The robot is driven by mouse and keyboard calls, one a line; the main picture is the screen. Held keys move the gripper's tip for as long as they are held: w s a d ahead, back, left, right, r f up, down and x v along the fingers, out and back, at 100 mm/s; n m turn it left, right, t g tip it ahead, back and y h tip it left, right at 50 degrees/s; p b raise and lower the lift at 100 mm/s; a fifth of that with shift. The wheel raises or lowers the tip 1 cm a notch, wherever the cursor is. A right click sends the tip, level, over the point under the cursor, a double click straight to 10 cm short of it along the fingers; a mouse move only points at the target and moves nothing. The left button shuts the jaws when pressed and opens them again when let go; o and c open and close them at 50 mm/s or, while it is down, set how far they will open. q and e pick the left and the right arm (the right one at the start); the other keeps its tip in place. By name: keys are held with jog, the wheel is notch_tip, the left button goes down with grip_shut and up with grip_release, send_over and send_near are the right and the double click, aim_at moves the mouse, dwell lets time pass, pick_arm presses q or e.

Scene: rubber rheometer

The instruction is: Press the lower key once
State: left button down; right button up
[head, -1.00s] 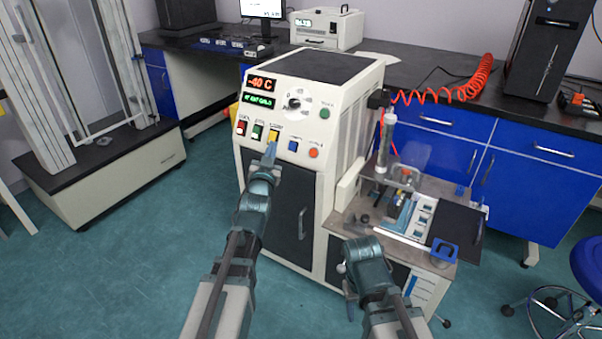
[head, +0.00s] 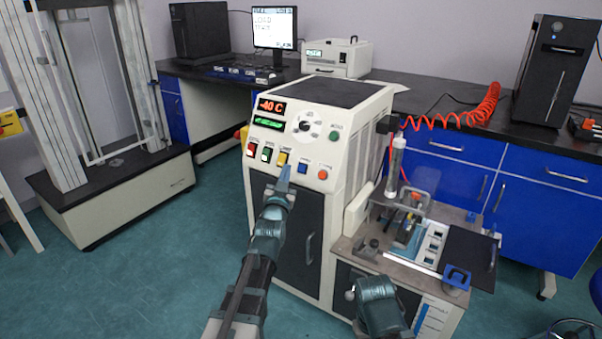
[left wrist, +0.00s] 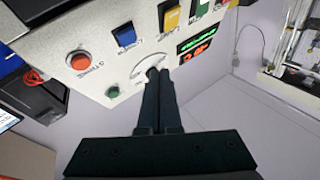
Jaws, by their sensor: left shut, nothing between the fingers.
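The tall cream machine has a front row of coloured rocker keys: red (head: 252,149), green (head: 267,153), yellow (head: 282,158) and blue (head: 303,168). In the left wrist view the panel is upside down; the shut fingers (left wrist: 155,74) overlap the dial, and the yellow key (left wrist: 171,19) shows beyond. My right gripper (head: 378,303) is low in front; its fingers are hidden.
An orange round button (head: 323,174), a green round button (head: 334,135) and a dial (head: 304,125) share the panel. A side bench (head: 345,246) with a glass-tube fixture (head: 395,165) stands at right.

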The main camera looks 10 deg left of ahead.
aim_at(302, 168)
pick_arm(q)
jog(key=shift+w+d+f+b, duration=0.3)
jog(key=shift+w+f, duration=0.1)
jog(key=shift+w, duration=0.3)
jog(key=shift+w+d+f+b, duration=0.2)
jog(key=shift+w+f+b, duration=0.2)
jog(key=shift+w, duration=0.35)
jog(key=shift+w+d+f+b, duration=0.25)
jog(key=shift+w+f, duration=0.15)
jog(key=shift+w, duration=0.3)
jog(key=shift+w, duration=0.1)
dwell(0.4)
jog(key=shift+w+d+f, duration=0.15)
jog(key=shift+w+f, duration=0.05)
jog(key=shift+w, duration=0.05)
